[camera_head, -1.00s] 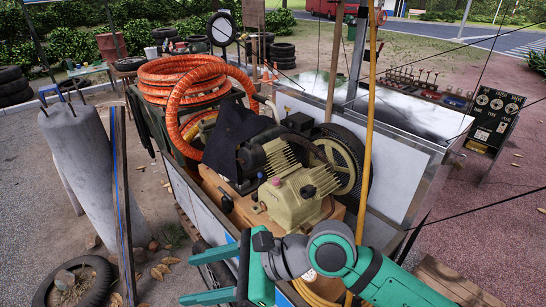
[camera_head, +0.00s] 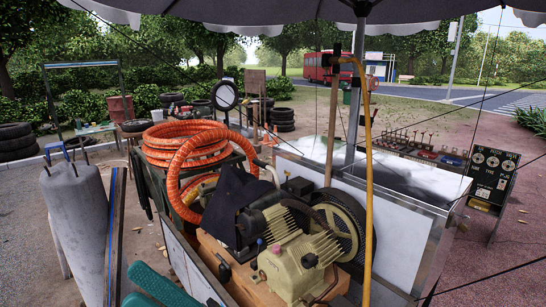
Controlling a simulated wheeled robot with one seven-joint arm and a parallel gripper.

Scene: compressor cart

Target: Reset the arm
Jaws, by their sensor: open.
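The compressor (camera_head: 290,265), with a cream ribbed motor and a dark flywheel (camera_head: 343,228), sits on the cart. The rest of my arm is out of view.
Coiled orange hose (camera_head: 185,140) lies on the cart's far left part. A yellow hose (camera_head: 368,190) hangs beside a pole under an umbrella (camera_head: 270,8). A grey concrete cylinder (camera_head: 78,230) and an upright plank (camera_head: 115,235) stand at left.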

